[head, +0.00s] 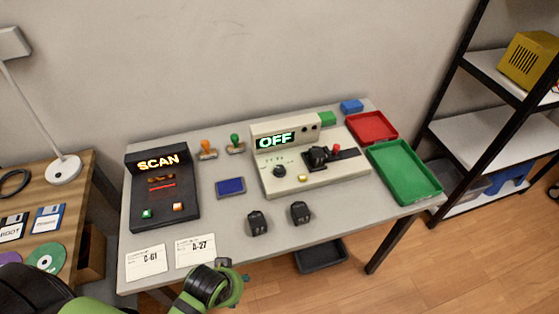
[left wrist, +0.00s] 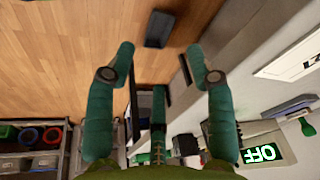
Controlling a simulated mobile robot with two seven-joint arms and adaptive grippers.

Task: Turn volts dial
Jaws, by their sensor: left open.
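A cream bench device (head: 265,183) with a lit green "OFF" display (head: 275,140) stands on the grey table (head: 222,213). A round black dial (head: 279,171) with marks above it sits on its left front; its lettering is too small to read. My left gripper (head: 225,280) is at the table's front edge, apart from the device and lower left of the dial. That view shows the "OFF" display (left wrist: 260,153) inverted at lower right. My right gripper is not in view.
Two black blocks (head: 258,223) (head: 301,213) lie in front of the device. A dark "SCAN" unit (head: 150,203) stands left, two white cards (head: 145,262) (head: 195,250) at the front. Red (head: 385,139) and green (head: 425,197) trays lie right.

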